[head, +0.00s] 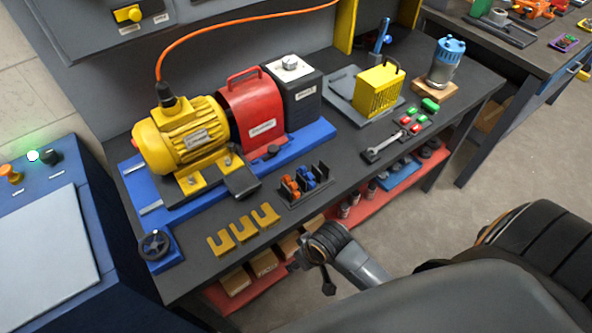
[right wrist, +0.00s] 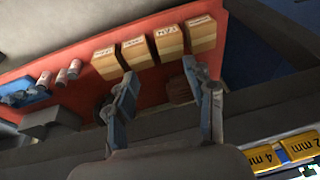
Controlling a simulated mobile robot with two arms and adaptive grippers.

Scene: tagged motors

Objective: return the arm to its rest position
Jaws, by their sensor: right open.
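My right arm comes in from the lower right in the head view. Its gripper (head: 310,277) hangs in front of the bench's front edge, apart from the things on the bench. In the right wrist view the right gripper's two fingers (right wrist: 159,68) are spread, with nothing between them. Beyond them is the red lower shelf with wooden boxes. My left gripper is in neither view.
The dark bench (head: 345,190) carries a yellow motor (head: 180,135), a red guard (head: 250,110) and yellow slotted shims (head: 243,229) near its front edge. Wooden boxes (right wrist: 169,42) stand on the red shelf (right wrist: 85,72). Floor (head: 425,205) right of the gripper is clear.

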